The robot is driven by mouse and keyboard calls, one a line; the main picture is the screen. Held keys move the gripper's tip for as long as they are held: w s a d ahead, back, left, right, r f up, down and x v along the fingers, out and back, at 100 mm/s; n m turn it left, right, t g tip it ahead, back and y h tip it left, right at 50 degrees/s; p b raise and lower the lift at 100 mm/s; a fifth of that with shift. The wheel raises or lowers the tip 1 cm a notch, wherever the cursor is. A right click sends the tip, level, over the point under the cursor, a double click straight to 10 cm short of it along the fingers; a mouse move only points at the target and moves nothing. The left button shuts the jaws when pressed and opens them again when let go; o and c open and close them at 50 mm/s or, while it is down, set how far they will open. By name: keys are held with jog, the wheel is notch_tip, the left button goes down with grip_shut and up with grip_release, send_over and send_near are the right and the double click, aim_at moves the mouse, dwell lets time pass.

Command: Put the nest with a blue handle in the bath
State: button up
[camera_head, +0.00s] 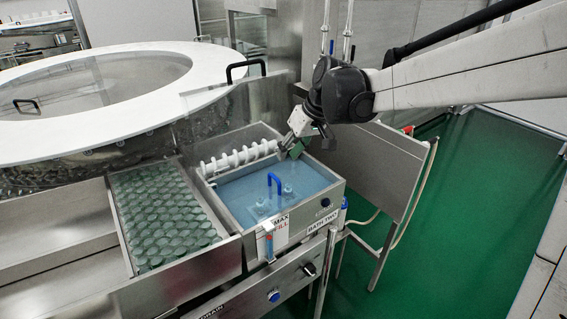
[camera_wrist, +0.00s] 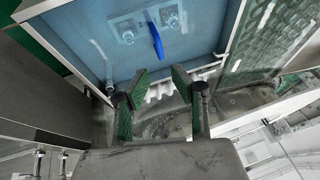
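The nest (camera_head: 261,208) with a blue handle (camera_head: 276,183) sits in the blue liquid of the bath (camera_head: 330,193), toward its front. In the wrist view the blue handle (camera_wrist: 156,41) and the nest's clear plate (camera_wrist: 134,33) show inside the bath (camera_wrist: 207,52), beyond the fingertips. My gripper (camera_head: 293,150) is above the bath's back right corner, apart from the handle. In the wrist view my gripper (camera_wrist: 158,80) has its two green-padded fingers spread with nothing between them.
A white roller (camera_head: 238,158) runs along the bath's back edge. A tray of several round glass items (camera_head: 165,215) stands left of the bath. A large white ring-topped washer (camera_head: 190,75) is behind. A steel side panel (camera_head: 370,160) stands at the right.

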jog(key=s+d+r+m+t+h, duration=0.1)
jog(key=s+d+r+m, duration=0.1)
jog(key=s+d, duration=0.35)
jog(key=s+d+r+m+t+h, duration=0.1)
jog(key=s+d+r, duration=0.2)
jog(key=s, duration=0.6)
jog(key=s+d+f+m+t+h, duration=0.1)
jog(key=s+d+f, duration=0.1)
jog(key=s, duration=0.5)
jog(key=s+d+f+m+t+h, duration=0.1)
jog(key=s+d+f+m, duration=0.1)
jog(key=s+d, duration=0.2)
jog(key=s, duration=0.2)
jog(key=shift+s+d+f+t, duration=0.3)
jog(key=shift+s+d+f, duration=0.1)
notch_tip(320, 180, down, 7)
jog(key=b, duration=0.6)
jog(key=shift+r+b, duration=0.15)
jog(key=shift+b, duration=0.25)
